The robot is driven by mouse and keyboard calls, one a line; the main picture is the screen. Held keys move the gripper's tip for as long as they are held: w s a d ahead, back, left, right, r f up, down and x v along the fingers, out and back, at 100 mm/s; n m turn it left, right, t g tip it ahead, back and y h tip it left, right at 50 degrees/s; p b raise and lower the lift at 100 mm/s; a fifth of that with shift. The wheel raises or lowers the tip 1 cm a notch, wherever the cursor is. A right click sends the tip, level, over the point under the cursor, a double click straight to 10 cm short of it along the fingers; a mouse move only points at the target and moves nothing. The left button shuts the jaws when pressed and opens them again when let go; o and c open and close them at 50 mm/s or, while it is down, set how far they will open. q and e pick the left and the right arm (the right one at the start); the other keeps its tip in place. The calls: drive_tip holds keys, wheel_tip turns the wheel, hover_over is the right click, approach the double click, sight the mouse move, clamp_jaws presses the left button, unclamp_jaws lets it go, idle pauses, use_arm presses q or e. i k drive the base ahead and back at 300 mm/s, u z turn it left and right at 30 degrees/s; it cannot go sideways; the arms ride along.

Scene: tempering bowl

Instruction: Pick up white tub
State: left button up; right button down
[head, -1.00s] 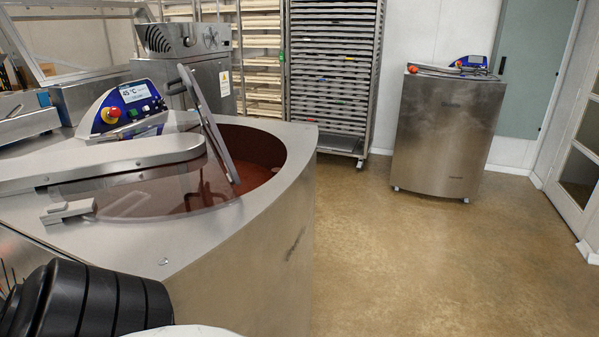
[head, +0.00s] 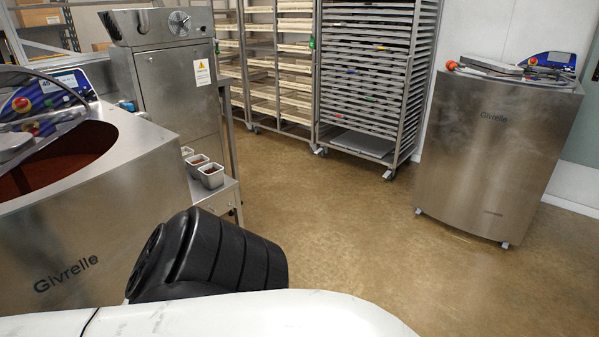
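I see no white tub that I can make out in the head view. Neither gripper shows. A black ribbed part and a large white part, which look like my own body, fill the bottom of the view and hide what is behind them. The steel tempering machine (head: 95,225), marked Givrelle, stands at the left with its bowl of brown chocolate (head: 62,158) partly cut off by the left edge.
Small metal containers (head: 211,176) sit on a low steel table (head: 222,192) beside the machine. A steel cabinet (head: 180,95), a tray rack (head: 375,75) and a second Givrelle machine (head: 495,155) stand farther back. The brown floor (head: 345,215) between them is clear.

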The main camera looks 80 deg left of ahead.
sight(212, 175)
drive_tip(key=i, duration=0.45)
drive_tip(key=u, duration=3.2)
drive_tip(key=k, duration=0.35)
drive_tip(key=z, duration=0.8)
drive_tip(key=i, duration=1.7)
drive_tip(key=u, duration=1.6)
drive_tip(key=i, duration=0.8)
drive_tip(key=u, duration=0.75)
